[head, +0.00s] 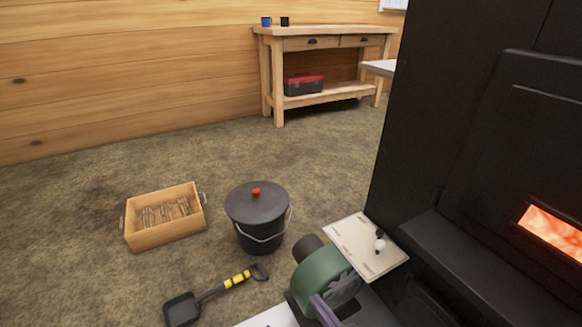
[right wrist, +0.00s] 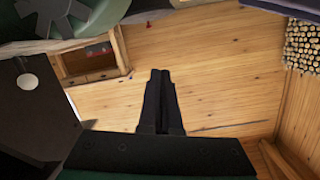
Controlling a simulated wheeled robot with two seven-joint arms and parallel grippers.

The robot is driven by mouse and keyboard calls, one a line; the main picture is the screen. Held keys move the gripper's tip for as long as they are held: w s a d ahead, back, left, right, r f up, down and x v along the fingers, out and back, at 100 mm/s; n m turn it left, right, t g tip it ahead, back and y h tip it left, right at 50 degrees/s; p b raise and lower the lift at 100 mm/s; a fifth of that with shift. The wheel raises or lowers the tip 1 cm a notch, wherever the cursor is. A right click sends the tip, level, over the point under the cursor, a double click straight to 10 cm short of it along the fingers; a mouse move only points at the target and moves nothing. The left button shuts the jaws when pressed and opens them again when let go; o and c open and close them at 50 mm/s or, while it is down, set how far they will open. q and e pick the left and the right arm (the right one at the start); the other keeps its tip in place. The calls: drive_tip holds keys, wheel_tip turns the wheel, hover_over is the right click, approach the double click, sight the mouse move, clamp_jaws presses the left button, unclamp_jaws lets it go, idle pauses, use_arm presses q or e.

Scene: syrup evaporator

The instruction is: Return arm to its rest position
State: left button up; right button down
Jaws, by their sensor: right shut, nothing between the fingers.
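My right gripper (right wrist: 161,74) shows in the right wrist view with its two dark fingers together and nothing between them. The fingers stand against the wooden wall behind and touch nothing that I can see. In the head view, green and dark parts of my own arm show low, right of centre, by the black evaporator (head: 415,110); the fingertips are hard to make out there. My left gripper is not in view.
A black lidded bucket (head: 257,205), a wooden crate (head: 165,235) of small pieces and a shovel (head: 190,308) are on the floor. A pale plate (head: 350,240) juts beside the evaporator. A workbench (head: 325,35) stands at the back. Stacked logs (right wrist: 302,47) show in the wrist view.

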drive_tip(key=s+f+g+p, duration=0.2)
drive_tip(key=s+f+g, duration=0.1)
drive_tip(key=s+f, duration=0.45)
use_arm(q)
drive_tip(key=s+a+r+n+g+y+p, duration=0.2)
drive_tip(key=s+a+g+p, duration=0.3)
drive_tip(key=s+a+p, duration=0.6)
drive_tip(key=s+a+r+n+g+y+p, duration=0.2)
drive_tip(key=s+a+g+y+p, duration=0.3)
drive_tip(key=p, duration=2)
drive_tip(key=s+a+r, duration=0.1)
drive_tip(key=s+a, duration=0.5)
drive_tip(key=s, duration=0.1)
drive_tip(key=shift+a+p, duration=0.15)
drive_tip(key=shift+p, duration=0.15)
use_arm(e)
drive_tip(key=s+d+r+g+h, duration=0.3)
drive_tip(key=s+d+g, duration=0.2)
drive_tip(key=s+d, duration=0.4)
drive_tip(key=s+d+r+g+h, duration=0.2)
drive_tip(key=s+d+g+h, duration=0.2)
drive_tip(key=s+d, duration=0.6)
drive_tip(key=shift+s+d+r+g, duration=0.25)
drive_tip(key=shift+s+r+g, duration=0.25)
drive_tip(key=shift+s, duration=0.55)
drive_tip(key=shift+f, duration=0.1)
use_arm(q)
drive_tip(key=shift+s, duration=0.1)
